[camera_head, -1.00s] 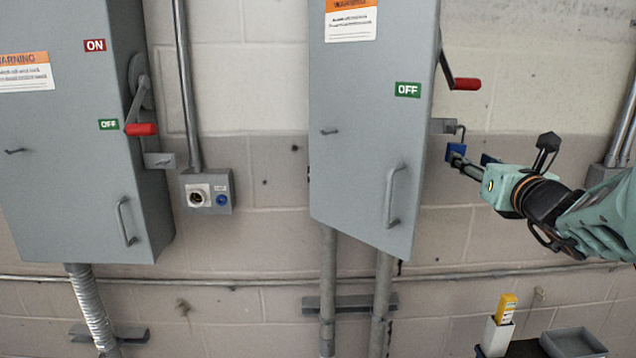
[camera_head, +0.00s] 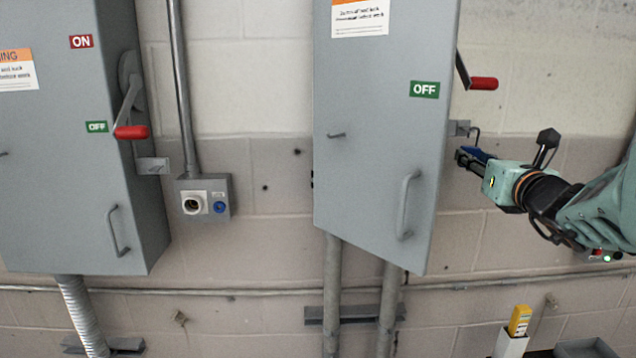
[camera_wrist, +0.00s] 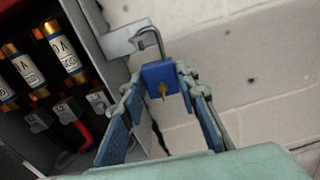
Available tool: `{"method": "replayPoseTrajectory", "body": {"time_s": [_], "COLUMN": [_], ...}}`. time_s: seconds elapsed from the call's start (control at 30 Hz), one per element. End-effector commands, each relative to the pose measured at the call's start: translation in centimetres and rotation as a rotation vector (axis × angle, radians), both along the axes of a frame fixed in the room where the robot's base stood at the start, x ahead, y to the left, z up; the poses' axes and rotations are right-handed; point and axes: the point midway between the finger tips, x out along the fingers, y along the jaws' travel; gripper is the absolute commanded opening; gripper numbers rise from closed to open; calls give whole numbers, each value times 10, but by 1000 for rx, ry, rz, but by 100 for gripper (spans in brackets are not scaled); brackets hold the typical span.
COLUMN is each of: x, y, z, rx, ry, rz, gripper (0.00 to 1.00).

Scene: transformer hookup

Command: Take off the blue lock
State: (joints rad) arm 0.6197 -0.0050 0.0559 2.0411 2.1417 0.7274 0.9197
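The blue lock (camera_wrist: 153,76) hangs by its metal shackle from a grey tab (camera_wrist: 122,40) in the wrist view, with a brass key in its face. In the head view the tab (camera_head: 459,128) sticks out from the right side of the right grey cabinet (camera_head: 375,150), below the red handle. My gripper (camera_wrist: 158,88) is open, one finger on each side of the lock. The fingertips are close to its sides; I cannot tell whether they touch. In the head view my gripper (camera_head: 470,157) is just below the tab and mostly hides the lock.
Fuses (camera_wrist: 66,48) and wires show at the left of the wrist view, close to my left finger. A second grey cabinet (camera_head: 70,160) stands at left. A white holder (camera_head: 511,344) with a yellow item is at lower right. Bare wall is behind my gripper.

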Motion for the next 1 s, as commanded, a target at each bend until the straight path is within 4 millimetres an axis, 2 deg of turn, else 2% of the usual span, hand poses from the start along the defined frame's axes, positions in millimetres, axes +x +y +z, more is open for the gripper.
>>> {"method": "replayPoseTrajectory", "body": {"time_s": [0.03, 0.17, 0.2, 0.43, 0.47, 1.0], "x": [0, 0, 0, 0, 0, 0], "y": [0, 0, 0, 0, 0, 0], "z": [0, 0, 1, 1, 1, 11], "rx": [0, 0, 0, 0, 0, -1], "ry": [0, 0, -1, -1, -1, -1], "rz": [0, 0, 0, 0, 0, 0], "gripper": [21, 6, 26, 1, 0, 0]}}
